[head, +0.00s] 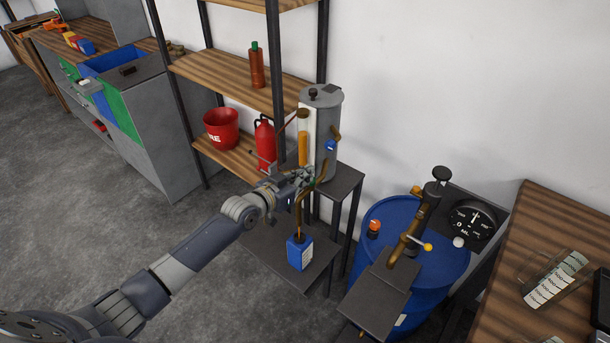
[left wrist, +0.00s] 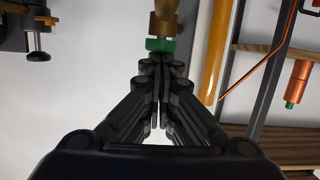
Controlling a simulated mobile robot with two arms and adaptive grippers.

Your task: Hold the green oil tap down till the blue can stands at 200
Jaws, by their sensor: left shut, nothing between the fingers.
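The blue can (head: 300,254) with a white label stands on a low dark shelf, under the end of a bent brass spout (head: 304,205). The spout comes from a grey oil cylinder (head: 326,120) with an amber sight tube (head: 303,140). My left gripper (head: 306,177) is at the cylinder's lower front, shut and empty. In the left wrist view the closed fingertips (left wrist: 161,62) are right at the green tap (left wrist: 160,45) below a brass fitting; they seem to touch it. In the head view the gripper mostly hides the tap. The can's level is too small to read.
A blue drum (head: 430,262) with a hand pump and a round ML dial (head: 473,220) stands to the right. A wooden bench (head: 540,215) holds a glass measure (head: 553,280). A rack behind holds a red bucket (head: 221,128) and a red extinguisher (head: 265,143). Floor is free at left.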

